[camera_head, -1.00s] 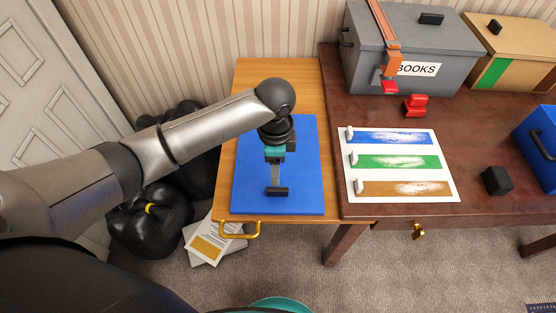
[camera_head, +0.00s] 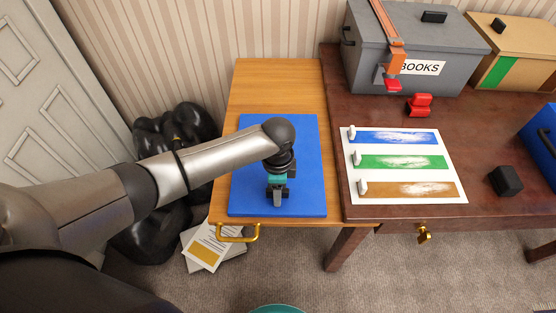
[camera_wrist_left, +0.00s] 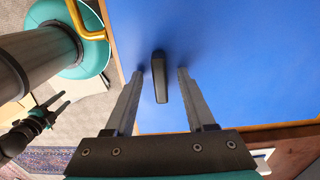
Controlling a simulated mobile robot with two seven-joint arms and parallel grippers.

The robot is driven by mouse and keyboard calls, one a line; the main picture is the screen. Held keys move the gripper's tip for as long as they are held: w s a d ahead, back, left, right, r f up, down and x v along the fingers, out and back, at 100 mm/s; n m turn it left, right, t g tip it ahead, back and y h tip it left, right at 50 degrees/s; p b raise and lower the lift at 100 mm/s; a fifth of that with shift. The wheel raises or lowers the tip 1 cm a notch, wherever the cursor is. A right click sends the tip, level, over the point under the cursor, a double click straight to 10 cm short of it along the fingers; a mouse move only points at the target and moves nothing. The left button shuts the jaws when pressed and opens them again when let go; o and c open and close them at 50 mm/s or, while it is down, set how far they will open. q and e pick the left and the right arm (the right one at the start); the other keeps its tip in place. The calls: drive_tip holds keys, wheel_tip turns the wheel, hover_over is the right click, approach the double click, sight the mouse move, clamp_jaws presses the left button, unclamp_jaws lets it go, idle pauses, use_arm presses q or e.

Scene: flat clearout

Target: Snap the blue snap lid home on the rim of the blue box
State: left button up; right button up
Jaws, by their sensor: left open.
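The blue snap lid (camera_head: 250,180) lies flat on the light wood table at the left. Its black bar handle (camera_wrist_left: 160,75) shows in the left wrist view. My left gripper (camera_wrist_left: 160,71) is open above the lid, one finger on each side of the handle; I cannot tell whether they touch it. In the head view the left gripper (camera_head: 278,198) points down and covers the handle. The blue box (camera_head: 541,143) is cut off at the right edge, on the dark table; its rim is barely in view. A small dark pronged part, probably my right gripper (camera_wrist_left: 57,101), shows at the wrist view's left.
On the dark table stand the grey BOOKS box (camera_head: 420,70) with an orange clamp, a cardboard box (camera_head: 515,60), a red object (camera_head: 419,104), a colour-striped sheet (camera_head: 408,193) and a black block (camera_head: 506,181). Black bags (camera_head: 150,240) lie on the floor.

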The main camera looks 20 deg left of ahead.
use_arm(q)
clamp_jaws()
idle(0.3)
idle(0.4)
